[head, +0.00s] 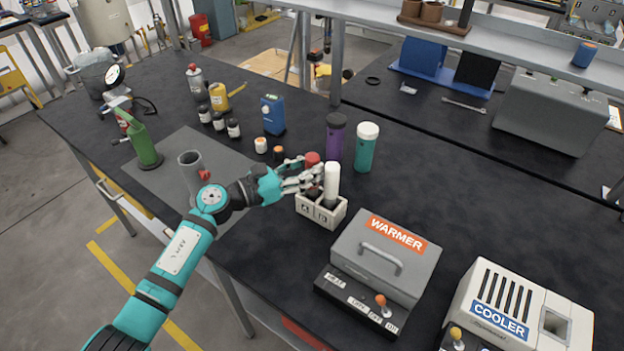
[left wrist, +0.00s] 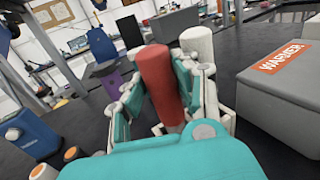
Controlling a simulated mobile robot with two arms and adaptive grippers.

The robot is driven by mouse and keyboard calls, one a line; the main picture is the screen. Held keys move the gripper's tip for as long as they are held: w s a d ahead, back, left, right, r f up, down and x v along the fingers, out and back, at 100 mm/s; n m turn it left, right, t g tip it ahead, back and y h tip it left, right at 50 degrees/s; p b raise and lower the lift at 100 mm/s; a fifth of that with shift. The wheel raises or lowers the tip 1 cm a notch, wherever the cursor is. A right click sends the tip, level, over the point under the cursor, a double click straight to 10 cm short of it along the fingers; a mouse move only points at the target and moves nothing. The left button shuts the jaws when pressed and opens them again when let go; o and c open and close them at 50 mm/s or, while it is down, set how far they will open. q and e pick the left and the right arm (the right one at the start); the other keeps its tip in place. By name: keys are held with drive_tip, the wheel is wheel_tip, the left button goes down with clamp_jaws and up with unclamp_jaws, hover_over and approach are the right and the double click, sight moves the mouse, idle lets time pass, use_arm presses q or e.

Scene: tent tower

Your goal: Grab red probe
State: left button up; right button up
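The red probe (head: 312,160) stands upright in the small cream holder (head: 320,212), beside the white probe (head: 331,180). My left gripper (head: 306,178) reaches in from the left at the holder. In the left wrist view the red probe (left wrist: 161,85) stands between the two fingers of the left gripper (left wrist: 160,90), which lie close against its sides. The white probe (left wrist: 198,45) is just behind the right finger. My right gripper is not in view.
The grey warmer (head: 385,255) and white cooler (head: 520,305) stand to the right. Behind the holder are purple (head: 335,140) and teal (head: 366,150) bottles. A blue device (head: 272,115) and small jars stand farther left. The table right of the teal bottle is clear.

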use_arm(q)
clamp_jaws()
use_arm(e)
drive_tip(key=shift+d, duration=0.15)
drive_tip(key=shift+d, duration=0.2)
